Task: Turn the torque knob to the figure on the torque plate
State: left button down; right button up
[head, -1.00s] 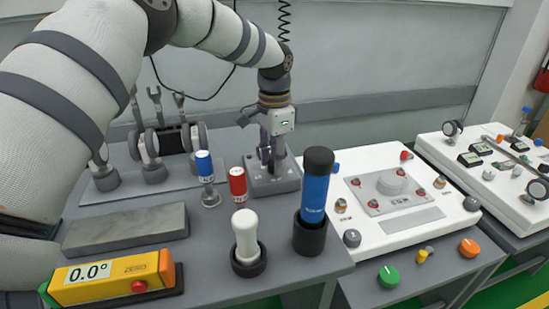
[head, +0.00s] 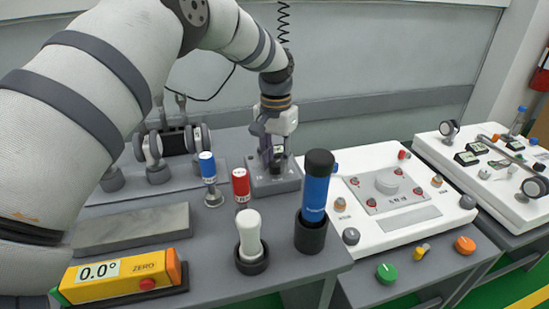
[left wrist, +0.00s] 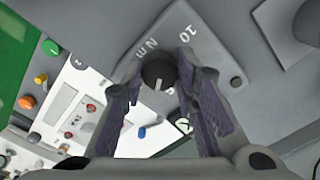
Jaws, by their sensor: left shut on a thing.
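The torque knob (left wrist: 158,72) is black with a pale pointer line. It sits on a grey block (left wrist: 217,62), which also shows in the head view (head: 288,184). White markings on the block include a "10" and letters; the rest is partly hidden. My left gripper (head: 268,158) reaches down over the block, and its purple-grey fingers are shut on the knob, one on each side in the left wrist view. A small plate with a dark mark (left wrist: 182,125) shows below the knob there; I cannot read its figure surely. My right gripper is not in view.
A white-handled tool (head: 250,233) and a blue driver with black cap (head: 315,190) stand in front. A yellow angle gauge (head: 125,277) reads 0.0°. A white panel (head: 420,217) lies right.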

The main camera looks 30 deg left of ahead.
aim_at(275, 163)
pick_arm(q)
jog(key=n, duration=0.5)
jog(key=shift+n, duration=0.3)
dwell(0.4)
jog(key=c, duration=1.2)
grip_release()
jog(key=shift+c, duration=0.2)
notch_tip(275, 163, up, 12)
